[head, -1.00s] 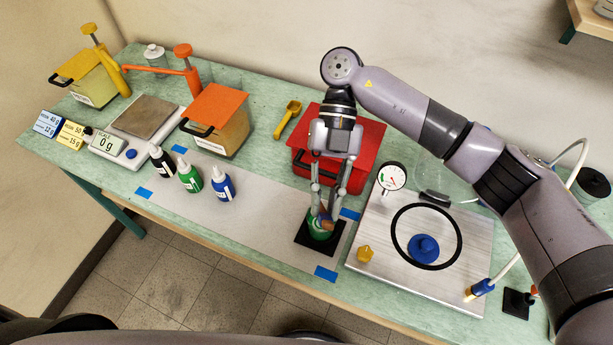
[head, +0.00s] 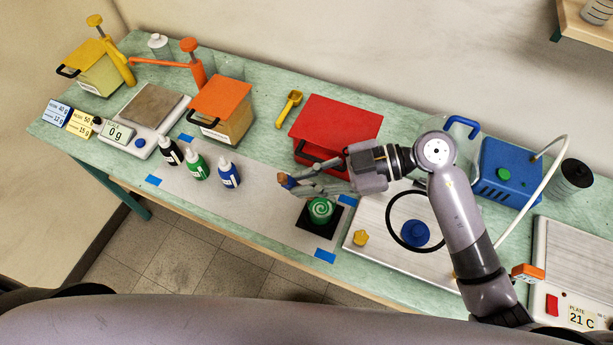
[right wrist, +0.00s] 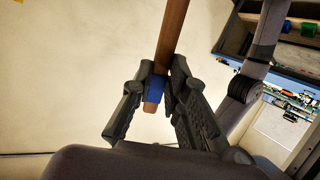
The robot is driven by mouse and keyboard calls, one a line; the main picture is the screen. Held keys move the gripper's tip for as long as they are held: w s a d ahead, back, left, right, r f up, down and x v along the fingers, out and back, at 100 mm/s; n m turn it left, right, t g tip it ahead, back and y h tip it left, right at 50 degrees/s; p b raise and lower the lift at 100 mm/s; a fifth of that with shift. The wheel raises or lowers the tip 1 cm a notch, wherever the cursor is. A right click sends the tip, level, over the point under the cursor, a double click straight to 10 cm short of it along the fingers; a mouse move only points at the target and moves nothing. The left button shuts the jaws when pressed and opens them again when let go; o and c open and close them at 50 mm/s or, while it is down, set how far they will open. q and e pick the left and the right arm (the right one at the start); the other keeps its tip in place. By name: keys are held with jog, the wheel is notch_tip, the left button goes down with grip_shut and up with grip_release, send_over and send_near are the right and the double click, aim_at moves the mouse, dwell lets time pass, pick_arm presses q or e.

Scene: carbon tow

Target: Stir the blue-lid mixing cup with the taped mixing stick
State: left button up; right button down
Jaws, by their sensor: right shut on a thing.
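My right gripper (head: 290,184) is shut on the wooden mixing stick. In the right wrist view the brown stick (right wrist: 172,35) runs up out of the fingers (right wrist: 160,92), with blue tape (right wrist: 156,88) at the grip. In the head view only a short brown end shows at the fingertips. The gripper is above and left of a green cup (head: 321,211) with a swirled green top, which stands on a black pad. A round blue lid-like piece (head: 415,233) sits inside a black ring on a metal plate; I cannot tell whether a cup is under it. My left gripper is not in view.
A red box (head: 335,130) stands behind the gripper. Blue, green and black bottles (head: 228,174) stand to the left on the grey mat (head: 265,205). A scale (head: 150,108) and orange and yellow containers are farther left. A blue pump unit (head: 508,172) stands right.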

jog(key=w+d+f+b, duration=0.1)
jog(key=d+f+b, duration=0.1)
jog(key=f+b, duration=0.3)
jog(key=w+d+f+b, duration=0.2)
jog(key=f+b, duration=0.2)
jog(key=f, duration=0.3)
jog(key=shift+w+f+b, duration=0.2)
jog(key=shift+w+b, duration=0.05)
jog(key=shift+b, duration=0.15)
dwell(0.4)
dwell(0.6)
